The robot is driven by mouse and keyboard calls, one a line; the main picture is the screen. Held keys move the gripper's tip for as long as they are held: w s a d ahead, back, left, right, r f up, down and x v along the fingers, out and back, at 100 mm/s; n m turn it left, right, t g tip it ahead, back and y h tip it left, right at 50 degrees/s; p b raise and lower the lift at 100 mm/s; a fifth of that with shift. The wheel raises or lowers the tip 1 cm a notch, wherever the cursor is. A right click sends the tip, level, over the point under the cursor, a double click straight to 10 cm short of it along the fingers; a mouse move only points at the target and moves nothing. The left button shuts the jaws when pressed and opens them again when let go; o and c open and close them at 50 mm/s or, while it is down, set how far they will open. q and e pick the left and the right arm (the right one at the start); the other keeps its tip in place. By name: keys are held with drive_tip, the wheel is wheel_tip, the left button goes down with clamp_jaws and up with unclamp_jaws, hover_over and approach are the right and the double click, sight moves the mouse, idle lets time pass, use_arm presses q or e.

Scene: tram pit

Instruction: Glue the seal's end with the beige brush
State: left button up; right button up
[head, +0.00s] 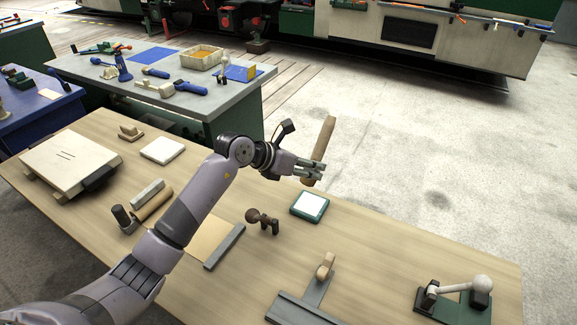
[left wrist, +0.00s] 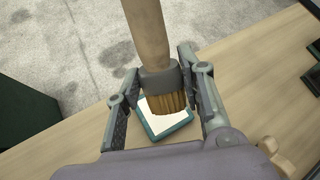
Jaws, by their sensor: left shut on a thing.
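My left gripper (head: 308,172) is shut on a brush with a beige handle (head: 323,140), held above the table, handle up and slightly tilted. In the left wrist view, the gripper (left wrist: 158,72) has its fingers on either side of the brush's grey collar (left wrist: 159,79). The brown bristles (left wrist: 165,103) point down, with a teal-rimmed white dish (left wrist: 172,132) behind them in the picture. The dish (head: 306,218) lies on the wooden table below the gripper; the bristles look apart from it. I cannot make out the seal for certain. My right gripper is out of view.
The wooden table (head: 400,248) holds a dark knobbed tool (head: 262,219), a grey T-shaped fixture (head: 312,289) and a green clamp-like device with a white ball (head: 456,294). A pale block (head: 70,160) lies left. A grey bench (head: 190,98) with blue tools stands behind.

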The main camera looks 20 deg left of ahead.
use_arm(q)
drive_tip(key=shift+w+d+f+n+t, duration=0.2)
drive_tip(key=shift+w+d+n+t, duration=0.1)
drive_tip(key=shift+d+t, duration=0.2)
drive_tip(key=shift+a+f+b, duration=0.2)
drive_tip(key=shift+f+b, duration=0.15)
drive_tip(key=shift+f, duration=0.05)
drive_tip(key=shift+f+b, duration=0.3)
drive_tip(key=shift+f, duration=0.05)
wheel_tip(320, 180, down, 4)
drive_tip(key=b, duration=0.3)
drive_tip(key=shift+r, duration=0.2)
drive_tip(key=shift+f+b, duration=0.4)
drive_tip(key=shift+f, duration=0.05)
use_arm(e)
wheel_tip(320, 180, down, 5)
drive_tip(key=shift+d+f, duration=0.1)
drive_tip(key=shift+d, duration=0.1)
